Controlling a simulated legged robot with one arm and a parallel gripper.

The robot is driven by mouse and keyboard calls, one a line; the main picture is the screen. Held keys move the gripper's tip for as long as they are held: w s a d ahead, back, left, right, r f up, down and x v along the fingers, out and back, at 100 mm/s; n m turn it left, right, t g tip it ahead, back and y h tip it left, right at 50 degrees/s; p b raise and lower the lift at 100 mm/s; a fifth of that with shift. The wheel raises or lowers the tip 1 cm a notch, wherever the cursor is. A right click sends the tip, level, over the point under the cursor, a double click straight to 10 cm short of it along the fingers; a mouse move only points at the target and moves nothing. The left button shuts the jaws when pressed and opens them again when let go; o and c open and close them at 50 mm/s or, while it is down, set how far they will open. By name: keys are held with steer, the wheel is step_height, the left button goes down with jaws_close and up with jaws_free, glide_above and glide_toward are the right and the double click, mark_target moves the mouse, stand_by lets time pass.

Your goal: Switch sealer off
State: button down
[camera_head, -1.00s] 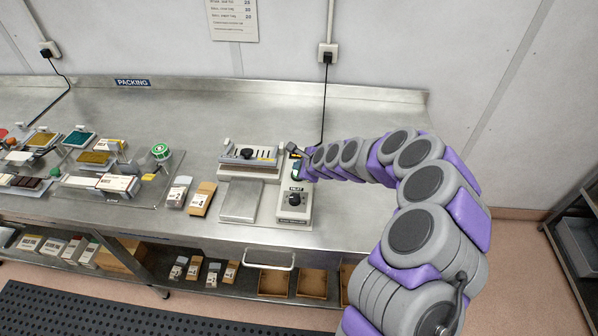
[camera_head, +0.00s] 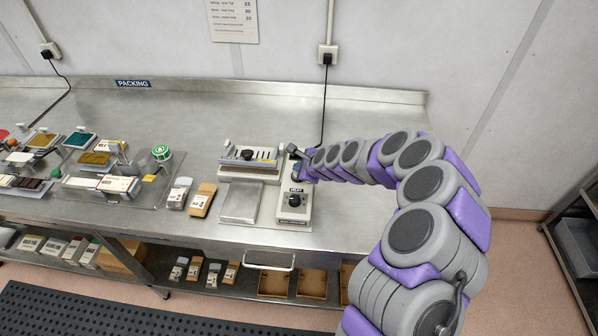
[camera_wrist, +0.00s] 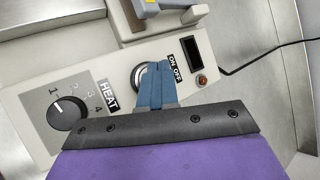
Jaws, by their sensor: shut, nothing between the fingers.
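The sealer (camera_head: 252,157) stands on the steel bench, with its control panel (camera_head: 294,208) on its right side. In the wrist view the panel carries a HEAT dial (camera_wrist: 67,112) marked with numbers, a round metal switch (camera_wrist: 138,76), an ON OFF label (camera_wrist: 175,68), a dark display window (camera_wrist: 192,48) and a small reddish lamp (camera_wrist: 202,81). My gripper (camera_wrist: 153,68) has its blue fingers shut together over the switch and hides much of it. I cannot tell whether the fingers touch it. In the head view my gripper (camera_head: 298,171) is at the panel's upper part.
A black cord (camera_head: 324,105) runs from the wall socket (camera_head: 328,54) down behind the sealer. Boxes (camera_head: 202,199) and trays crowd the bench to the left. The bench right of the sealer is clear apart from my arm.

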steer(key=shift+r+p, duration=2.45)
steer(key=shift+r, duration=0.55)
steer(key=s+r+n+g+b, duration=0.1)
steer(key=s+r+n+g, duration=0.1)
steer(key=s+r+n, duration=0.5)
steer(key=s+r+n+g+b, duration=0.15)
steer(key=s+r+n, duration=0.3)
steer(key=s, duration=0.55)
steer(key=s+d+n+g+h, duration=0.1)
steer(key=s+d+n+h, duration=0.1)
steer(key=s+d, duration=0.4)
steer(key=s+d+n+g+h+b, duration=0.1)
steer(key=s+d, duration=0.5)
steer(key=s, duration=0.9)
steer(key=s+d+n+g+h+b, duration=0.1)
steer(key=s+d+n+g+h, duration=0.2)
steer(key=s+d, duration=0.3)
steer(key=s+n, duration=0.1)
steer(key=s, duration=0.4)
steer(key=shift+d+r, duration=0.15)
steer(key=shift+d, duration=0.2)
steer(key=shift+a+n, duration=0.15)
steer(key=shift+n, duration=0.2)
